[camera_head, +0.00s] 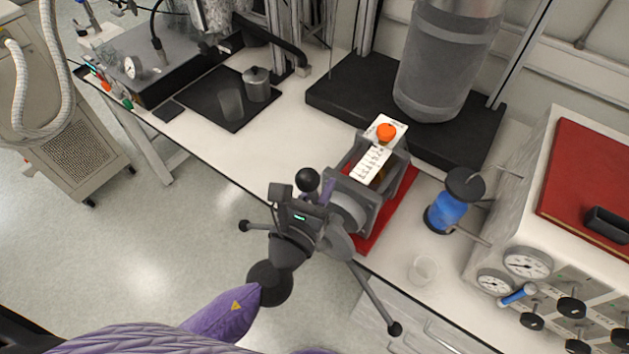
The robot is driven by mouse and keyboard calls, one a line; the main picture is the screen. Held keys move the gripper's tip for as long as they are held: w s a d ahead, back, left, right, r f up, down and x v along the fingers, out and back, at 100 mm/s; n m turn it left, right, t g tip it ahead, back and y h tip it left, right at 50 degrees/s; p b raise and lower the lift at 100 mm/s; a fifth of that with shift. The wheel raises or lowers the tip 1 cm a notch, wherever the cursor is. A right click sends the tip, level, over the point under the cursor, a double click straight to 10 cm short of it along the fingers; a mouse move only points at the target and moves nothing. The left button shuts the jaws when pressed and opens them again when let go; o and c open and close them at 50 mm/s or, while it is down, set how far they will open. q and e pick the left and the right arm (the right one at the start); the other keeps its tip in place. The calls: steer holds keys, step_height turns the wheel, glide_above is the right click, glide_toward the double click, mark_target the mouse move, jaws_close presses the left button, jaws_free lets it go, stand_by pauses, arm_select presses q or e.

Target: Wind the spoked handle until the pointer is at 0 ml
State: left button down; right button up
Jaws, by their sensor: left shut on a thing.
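The spoked handle (376,295) is on the near side of a grey-framed device, and its dark rods end in black ball knobs. One knob is at the lower right, one at the left, and one at the top beside my gripper. My left gripper (322,212) is shut on the spoked handle near its upper part. It hides much of the hub and the contact. The white scale plate (371,164) on top of the device bears small marks that I cannot read. An orange round part (386,132) sits at its far end. I cannot make out the pointer. My right gripper is not in view.
The device stands on a red mat (401,205) near the bench's front edge. To its right are a blue-filled vessel (447,211), a clear beaker (423,268) and a gauge panel (527,264). A large grey cylinder (446,62) stands behind. The bench left of the device is clear.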

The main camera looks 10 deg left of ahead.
arm_select(q)
steer(key=shift+f, duration=0.15)
steer(key=c, duration=0.6)
jaws_free()
steer(key=shift+d, duration=0.1)
steer(key=s+b, duration=0.1)
steer(key=s, duration=0.2)
steer(key=s+a+b, duration=0.1)
steer(key=s, duration=0.2)
steer(key=s+a, duration=0.1)
steer(key=s, duration=0.2)
steer(key=shift+s+b, duration=0.4)
